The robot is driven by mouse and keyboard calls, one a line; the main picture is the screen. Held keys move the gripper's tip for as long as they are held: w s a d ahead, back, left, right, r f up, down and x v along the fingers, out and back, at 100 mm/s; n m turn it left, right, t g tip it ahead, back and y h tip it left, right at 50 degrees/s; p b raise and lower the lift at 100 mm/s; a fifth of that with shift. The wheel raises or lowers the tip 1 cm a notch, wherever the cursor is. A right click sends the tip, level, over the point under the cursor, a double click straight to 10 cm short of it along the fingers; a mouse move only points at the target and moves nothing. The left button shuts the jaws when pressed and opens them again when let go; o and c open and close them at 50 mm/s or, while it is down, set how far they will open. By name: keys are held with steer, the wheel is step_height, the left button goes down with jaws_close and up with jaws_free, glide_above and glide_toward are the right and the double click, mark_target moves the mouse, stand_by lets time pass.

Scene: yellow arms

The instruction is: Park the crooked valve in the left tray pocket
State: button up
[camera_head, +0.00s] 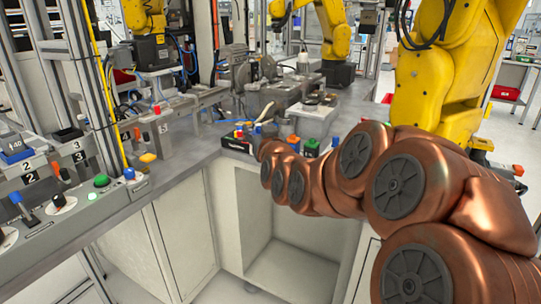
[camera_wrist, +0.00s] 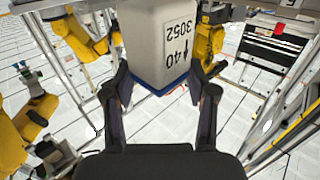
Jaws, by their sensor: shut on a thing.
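In the wrist view, my gripper (camera_wrist: 160,82) is shut on a pale grey block-shaped valve (camera_wrist: 154,45) with a blue lower edge. Its printed label reads 3052 and 40 with an arrow, and appears upside down. One dark finger lies on each side of it; its top runs out of the frame. In the head view, my gripper and the held valve are hidden behind my copper arm. I cannot make out the left tray pocket.
A grey bench (camera_head: 190,150) carries a dark holder (camera_head: 237,144) with small coloured parts near my arm's end. Left are a control panel (camera_head: 75,215) with a green button (camera_head: 101,181) and levers. Yellow robot arms (camera_head: 440,75) stand behind. An open cabinet recess (camera_head: 295,240) lies below.

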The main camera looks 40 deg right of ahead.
steer(key=shift+w+d+r+p, duration=0.1)
steer(key=shift+w+d+p, duration=0.15)
steer(key=shift+d, duration=0.3)
steer(key=w+d, duration=0.3)
steer(key=d, duration=0.3)
steer(key=w+d+f+p, duration=0.1)
steer(key=w+d, duration=0.3)
steer(key=d, duration=0.2)
steer(key=shift+w+d+f, duration=0.2)
steer(key=shift+w+f, duration=0.05)
steer(key=shift+w, duration=0.05)
step_height(320, 180, down, 4)
steer(key=shift+d+r, duration=0.15)
steer(key=shift+f+b, duration=0.65)
steer(key=shift+b, duration=0.1)
steer(key=o, duration=1.2)
